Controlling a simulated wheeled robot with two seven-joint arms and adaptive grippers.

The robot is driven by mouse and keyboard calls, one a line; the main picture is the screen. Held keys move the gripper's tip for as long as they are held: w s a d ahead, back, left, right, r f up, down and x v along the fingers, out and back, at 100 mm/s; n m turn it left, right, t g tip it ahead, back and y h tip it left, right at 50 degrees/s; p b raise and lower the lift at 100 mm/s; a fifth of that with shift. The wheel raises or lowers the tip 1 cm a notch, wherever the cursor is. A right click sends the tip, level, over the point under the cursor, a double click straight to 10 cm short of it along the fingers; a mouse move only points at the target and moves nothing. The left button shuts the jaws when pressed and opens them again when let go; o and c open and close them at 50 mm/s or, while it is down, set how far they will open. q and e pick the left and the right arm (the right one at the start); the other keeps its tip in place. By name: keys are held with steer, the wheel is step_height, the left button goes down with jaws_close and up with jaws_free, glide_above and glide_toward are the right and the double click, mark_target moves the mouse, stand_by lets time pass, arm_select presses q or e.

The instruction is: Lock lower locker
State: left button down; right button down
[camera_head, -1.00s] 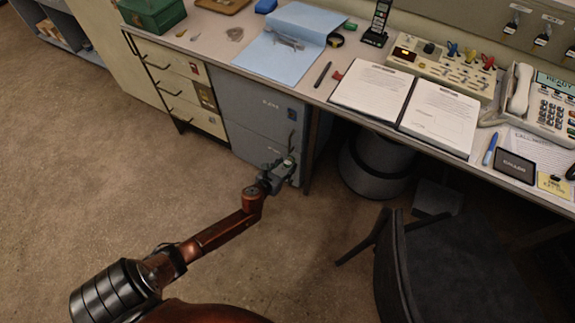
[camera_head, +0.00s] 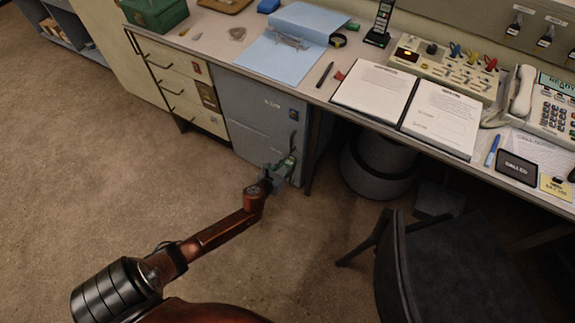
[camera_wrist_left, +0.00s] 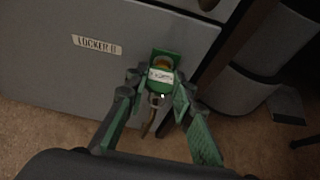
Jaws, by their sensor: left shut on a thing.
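The lower locker (camera_head: 255,143) is a grey door under the desk, below the upper locker door. It looks closed. In the left wrist view its front (camera_wrist_left: 70,75) carries a label (camera_wrist_left: 97,45) that seems to read LOCKER B. My left gripper (camera_head: 284,167) is at the door's lower right side. In the wrist view its green-padded fingers (camera_wrist_left: 158,98) are shut on a small key-like piece with a white tag (camera_wrist_left: 160,75), in front of a green lock plate (camera_wrist_left: 166,55) with a brass centre. The fingers hide part of the piece. My right gripper is not in view.
Cream drawers (camera_head: 180,85) stand left of the lockers. A grey bin (camera_head: 375,170) is under the desk to the right, and a dark chair (camera_head: 450,260) stands in front. The desk (camera_head: 215,50) overhangs the lockers. The floor (camera_head: 90,180) at left is clear.

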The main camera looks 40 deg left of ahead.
arm_select(q)
steer(key=shift+a+f+n+h, duration=0.1)
steer(key=shift+a+n+h, duration=0.05)
steer(key=shift+n+h, duration=0.35)
steer(key=shift+n+b, duration=0.3)
steer(key=shift+t+h, duration=0.3)
steer(key=shift+h, duration=0.1)
steer(key=shift+w+n, duration=0.1)
steer(key=shift+n, duration=0.2)
steer(key=shift+n+h+b, duration=0.6)
steer(key=shift+n+b, duration=0.05)
steer(key=shift+n, duration=0.05)
steer(key=shift+w+a+r+n+t, duration=0.1)
steer(key=shift+r+n+t, duration=0.1)
steer(key=shift+n+t, duration=0.1)
